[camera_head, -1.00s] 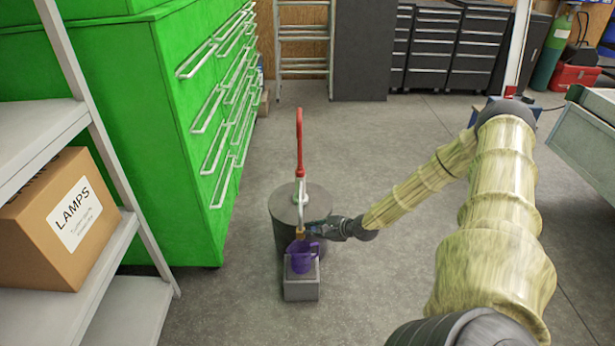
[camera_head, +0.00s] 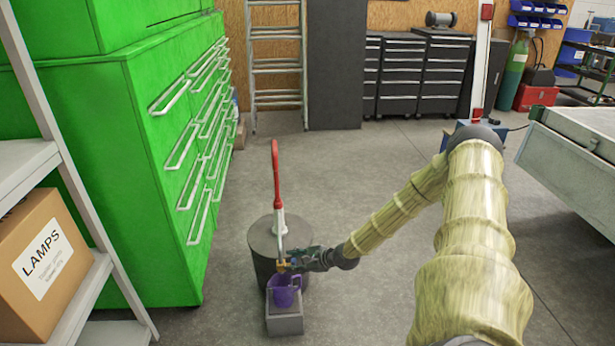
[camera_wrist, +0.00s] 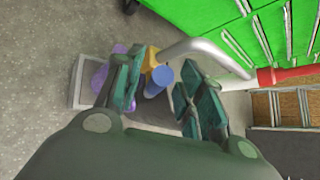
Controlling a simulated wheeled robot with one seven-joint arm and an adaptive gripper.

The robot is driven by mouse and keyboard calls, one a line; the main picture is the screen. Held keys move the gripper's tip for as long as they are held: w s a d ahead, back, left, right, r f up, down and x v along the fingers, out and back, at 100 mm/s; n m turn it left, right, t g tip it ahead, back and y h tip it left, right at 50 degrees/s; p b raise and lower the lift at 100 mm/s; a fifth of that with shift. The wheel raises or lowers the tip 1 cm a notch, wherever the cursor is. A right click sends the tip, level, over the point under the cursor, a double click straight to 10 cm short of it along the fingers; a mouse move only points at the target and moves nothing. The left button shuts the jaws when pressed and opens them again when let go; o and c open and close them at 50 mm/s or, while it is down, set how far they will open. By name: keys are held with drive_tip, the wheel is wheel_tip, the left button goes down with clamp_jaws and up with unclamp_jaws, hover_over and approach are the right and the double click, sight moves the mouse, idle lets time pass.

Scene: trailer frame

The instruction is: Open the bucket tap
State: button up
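The bucket (camera_head: 262,250) is a grey drum on the floor with an upright metal pipe and a red lever (camera_head: 276,165) on it. Its small brass tap (camera_head: 282,266) sits low at the pipe's front, above a purple jug (camera_head: 284,291) on a grey block (camera_head: 284,323). My gripper (camera_head: 296,262) is at the tap from the right. In the wrist view its teal fingers (camera_wrist: 162,88) are spread on either side of a blue cylindrical tap part (camera_wrist: 159,80), beside the brass body (camera_wrist: 150,60). Contact with the fingers cannot be told.
A green drawer cabinet (camera_head: 110,170) and a shelf with a cardboard LAMPS box (camera_head: 45,260) stand at the left. A grey trailer side (camera_head: 570,160) is at the right. Dark drawer units (camera_head: 402,75) and a ladder (camera_head: 275,60) stand at the back. Floor between is clear.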

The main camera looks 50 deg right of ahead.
drive_tip(key=shift+v, duration=1.05)
drive_tip(key=shift+s+r, duration=0.3)
drive_tip(key=shift+s+r, duration=0.1)
drive_tip(key=shift+s, duration=0.05)
drive_tip(key=v, duration=0.8)
drive_tip(key=shift+s+d, duration=0.15)
drive_tip(key=shift+s, duration=0.1)
idle(0.4)
drive_tip(key=shift+r, duration=0.1)
idle(0.4)
